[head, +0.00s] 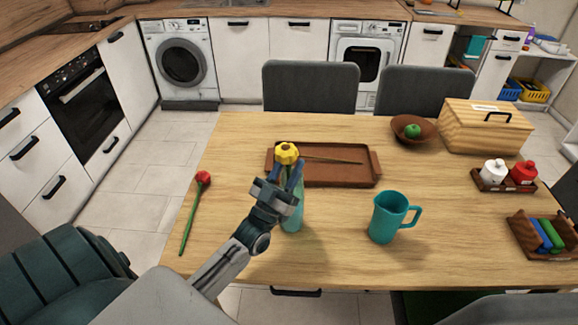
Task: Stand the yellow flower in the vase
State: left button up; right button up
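The yellow flower (287,153) is upright, its head above the teal vase (293,217) near the middle of the table. Its short visible green stem runs down behind or between my fingers, and its lower end is hidden. The vase stands on the table, its upper part mostly covered by my gripper. My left gripper (283,176) is at the vase's top, just below the flower head. Its two fingers look spread apart, with the stem showing between them; I see no clear contact. My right gripper is not in view.
A brown tray (340,178) with a thin stick lies behind the vase. A teal mug (388,218) stands to the right, and a red flower (203,178) lies to the left. A bowl (404,135), bread box (487,130), jars and a rack line the right side.

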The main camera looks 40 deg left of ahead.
pick_arm(q)
jog(key=b+v, duration=0.3)
jog(key=v, duration=0.7)
jog(key=shift+s+f+b, duration=0.2)
jog(key=shift+s+b, duration=0.1)
jog(key=shift+s, duration=0.05)
dwell(0.6)
